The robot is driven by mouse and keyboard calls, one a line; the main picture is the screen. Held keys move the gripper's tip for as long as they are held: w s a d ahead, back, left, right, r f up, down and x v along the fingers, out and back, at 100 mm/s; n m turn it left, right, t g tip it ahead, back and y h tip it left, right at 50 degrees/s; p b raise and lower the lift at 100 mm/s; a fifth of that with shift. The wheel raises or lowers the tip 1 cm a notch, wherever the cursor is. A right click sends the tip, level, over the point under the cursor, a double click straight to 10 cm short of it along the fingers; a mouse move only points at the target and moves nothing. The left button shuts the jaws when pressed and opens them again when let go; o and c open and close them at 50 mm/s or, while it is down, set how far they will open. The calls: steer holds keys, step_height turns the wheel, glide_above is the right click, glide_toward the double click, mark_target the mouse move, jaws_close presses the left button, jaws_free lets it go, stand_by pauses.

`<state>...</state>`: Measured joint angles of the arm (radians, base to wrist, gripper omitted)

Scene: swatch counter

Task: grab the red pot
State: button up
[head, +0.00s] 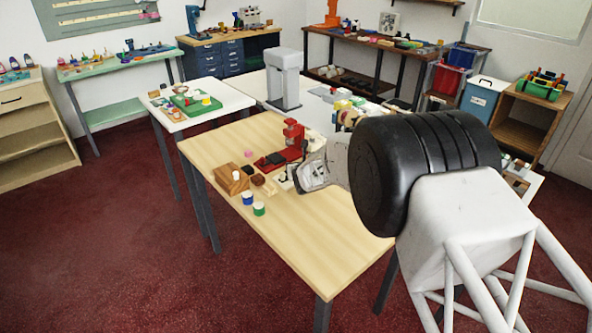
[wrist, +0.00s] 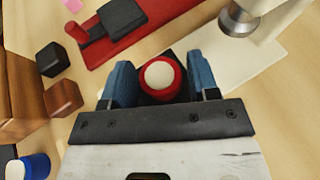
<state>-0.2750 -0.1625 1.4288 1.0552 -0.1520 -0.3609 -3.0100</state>
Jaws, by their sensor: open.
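The red pot (wrist: 147,94) with its round white top shows in the wrist view between the two blue fingers of my gripper (wrist: 162,75). A gap shows on each side of it, wider on the right, and the fingers are open. A dark piece lies just behind the pot. In the head view my gripper (head: 308,176) is low over the wooden table, and I cannot make out the red pot there.
A red stand with a black block (wrist: 122,20) is ahead. A black block (wrist: 50,59), a brown block (wrist: 62,98) and a wooden block (head: 231,179) are left. Blue (head: 247,198) and green (head: 259,209) pots stand near the table's (head: 320,240) front edge. Cream boards (wrist: 262,62) lie right.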

steer(key=c, duration=0.7)
steer(key=shift+r, duration=0.1)
steer(key=shift+r, duration=0.75)
step_height(320, 180, up, 2)
steer(key=shift+r, duration=0.1)
steer(key=s, duration=0.2)
steer(key=s+d, duration=0.1)
steer(key=s, duration=0.2)
steer(key=shift+s+d+r, duration=0.15)
steer(key=shift+s+d, duration=0.15)
steer(key=shift+s, duration=0.05)
steer(key=s+d, duration=0.2)
steer(key=s, duration=0.7)
steer(key=shift+s+d+r, duration=0.35)
steer(key=shift+d+r, duration=0.05)
